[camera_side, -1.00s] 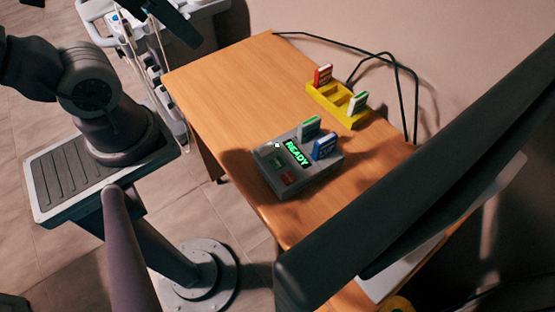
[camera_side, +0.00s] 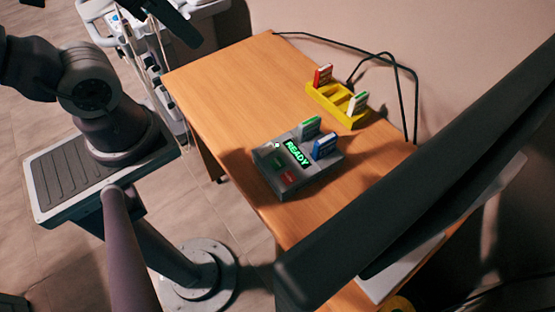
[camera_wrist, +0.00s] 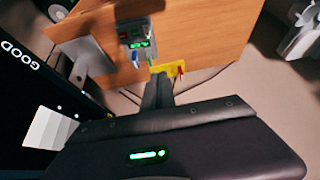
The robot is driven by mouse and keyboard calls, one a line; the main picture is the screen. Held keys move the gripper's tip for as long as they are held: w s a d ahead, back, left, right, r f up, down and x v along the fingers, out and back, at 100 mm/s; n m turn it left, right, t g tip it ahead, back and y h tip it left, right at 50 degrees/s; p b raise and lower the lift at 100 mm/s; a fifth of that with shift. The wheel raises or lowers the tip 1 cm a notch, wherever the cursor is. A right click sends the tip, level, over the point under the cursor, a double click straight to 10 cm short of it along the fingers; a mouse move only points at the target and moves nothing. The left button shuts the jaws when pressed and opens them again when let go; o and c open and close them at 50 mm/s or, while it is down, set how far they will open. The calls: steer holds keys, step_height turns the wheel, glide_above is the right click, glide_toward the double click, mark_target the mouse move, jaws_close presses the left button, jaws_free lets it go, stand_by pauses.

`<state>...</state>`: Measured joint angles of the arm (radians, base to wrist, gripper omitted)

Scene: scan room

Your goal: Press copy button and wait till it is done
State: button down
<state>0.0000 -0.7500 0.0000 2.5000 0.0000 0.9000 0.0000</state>
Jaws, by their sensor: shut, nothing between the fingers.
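The grey copy device (camera_side: 318,178) sits on the wooden table in the side view, its screen (camera_side: 297,154) showing green "READY". A green button (camera_side: 278,163) and a red button (camera_side: 288,177) are on its top. A green-labelled card (camera_side: 309,128) and a blue card (camera_side: 325,147) stand upright in it. The device also shows small in the wrist view (camera_wrist: 131,27). My gripper (camera_wrist: 159,77) shows in the wrist view as a dark, shut pair of fingers, apart from the device. I cannot make it out clearly in the side view.
A yellow rack (camera_side: 327,103) behind the device holds a red card (camera_side: 322,75) and a white-and-green card (camera_side: 357,103). Black cables (camera_side: 416,95) run along the table's back edge. The table's left part (camera_side: 225,80) is clear. A wheeled cart (camera_side: 185,14) stands beyond it.

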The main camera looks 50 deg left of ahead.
stand_by(0.8)
steer(key=m+g+y, duration=0.7)
steer(key=y, duration=0.2)
glide_above(281, 165)
step_height(281, 165, down, 20)
steer(key=shift+f, duration=0.1)
steer(key=shift+g, duration=0.3)
steer(key=shift+f, duration=4.35)
steer(key=shift+f, duration=0.4)
